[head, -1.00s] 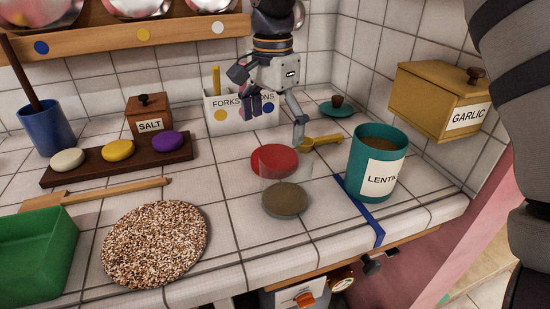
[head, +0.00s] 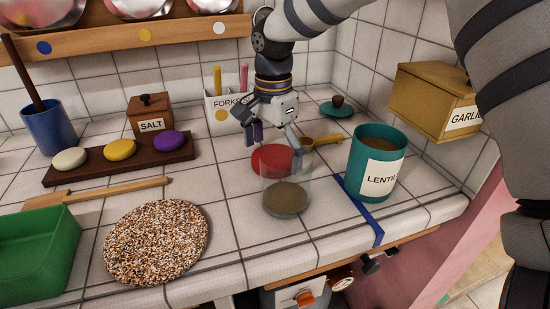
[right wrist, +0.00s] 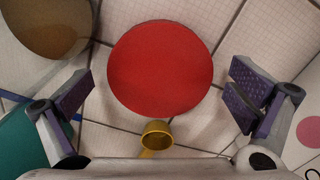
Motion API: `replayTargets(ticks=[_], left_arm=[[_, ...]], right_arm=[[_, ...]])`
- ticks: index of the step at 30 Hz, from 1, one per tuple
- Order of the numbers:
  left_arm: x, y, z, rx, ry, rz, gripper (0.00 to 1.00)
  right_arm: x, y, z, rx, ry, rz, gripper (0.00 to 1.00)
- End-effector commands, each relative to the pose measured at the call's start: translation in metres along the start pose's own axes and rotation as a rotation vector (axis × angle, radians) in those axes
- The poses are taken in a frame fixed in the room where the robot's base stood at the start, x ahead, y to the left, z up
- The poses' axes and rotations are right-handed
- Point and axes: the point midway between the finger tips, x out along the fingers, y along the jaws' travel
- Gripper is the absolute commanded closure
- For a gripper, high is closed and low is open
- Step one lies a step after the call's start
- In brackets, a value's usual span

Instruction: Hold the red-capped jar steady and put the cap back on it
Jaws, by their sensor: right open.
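The jar (head: 287,196) is clear, open at the top, with brown contents at its bottom. It stands upright on the tiled counter, and part of it shows at the upper left of the right wrist view (right wrist: 45,25). The round red cap (head: 268,158) lies flat on the counter just behind the jar, partly seen through its glass. My right gripper (head: 277,143) is open and empty above the cap, pointing down. In the right wrist view the cap (right wrist: 160,68) lies between the two spread fingers, below them. My left gripper is not in view.
A teal lentil canister (head: 376,165) stands right of the jar, beyond a blue strip (head: 362,212). A yellow scoop (head: 325,140) lies close to the cap. A white forks box (head: 225,115) stands behind. A speckled round mat (head: 155,243) lies at the front left.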

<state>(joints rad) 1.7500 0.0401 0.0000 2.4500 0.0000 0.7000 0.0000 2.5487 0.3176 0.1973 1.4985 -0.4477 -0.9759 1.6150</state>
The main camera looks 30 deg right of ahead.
Motion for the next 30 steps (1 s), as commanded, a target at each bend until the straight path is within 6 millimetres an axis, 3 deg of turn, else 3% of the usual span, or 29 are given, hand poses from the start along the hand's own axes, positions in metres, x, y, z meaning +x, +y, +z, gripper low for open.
replayTargets(ticks=[3,8,9,22,26,30], left_arm=[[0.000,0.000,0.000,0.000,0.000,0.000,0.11],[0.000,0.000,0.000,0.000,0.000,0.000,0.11],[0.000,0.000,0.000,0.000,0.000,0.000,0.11],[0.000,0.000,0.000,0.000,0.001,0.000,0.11],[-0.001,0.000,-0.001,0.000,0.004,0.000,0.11],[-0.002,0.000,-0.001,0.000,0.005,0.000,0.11]], right_arm=[[0.000,0.000,0.000,0.000,0.000,0.000,0.00],[-0.001,0.000,0.000,0.000,0.000,0.000,0.32],[0.000,0.000,0.000,0.000,0.000,0.000,0.33],[-0.006,-0.001,0.000,0.000,0.001,-0.001,0.34],[-0.023,-0.001,0.000,-0.001,0.003,-0.005,0.34],[-0.055,-0.001,-0.001,0.000,0.003,-0.006,0.34]])
